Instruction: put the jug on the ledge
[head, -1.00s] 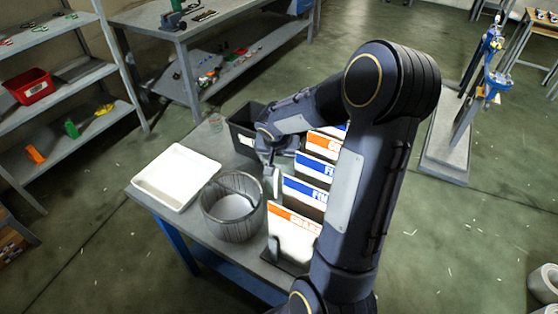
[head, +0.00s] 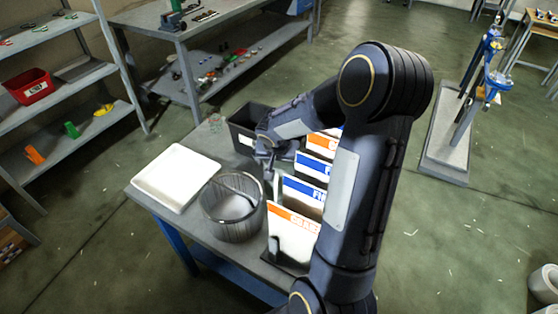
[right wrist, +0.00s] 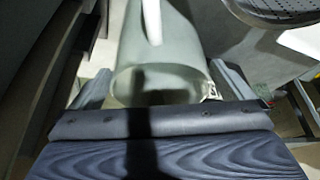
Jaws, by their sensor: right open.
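My right gripper (head: 268,168) reaches down beside the wire mesh bin on the grey table; my forearm hides part of the area. In the right wrist view, a pale grey-green, hollow cylinder with a white handle, apparently the jug (right wrist: 160,55), has its round mouth towards the camera. The open fingers of my right gripper (right wrist: 160,82) stand on either side of it; I cannot tell whether they touch it. The jug is not clear in the head view. I cannot make out which surface is the ledge. My left gripper is not in view.
The mesh bin (head: 233,222), a white tray (head: 172,180) and a dark bin (head: 236,136) crowd the table. Upright file boards with orange and blue bands (head: 295,228) stand close on the right. Grey shelving (head: 60,148) is at the left; open floor lies between.

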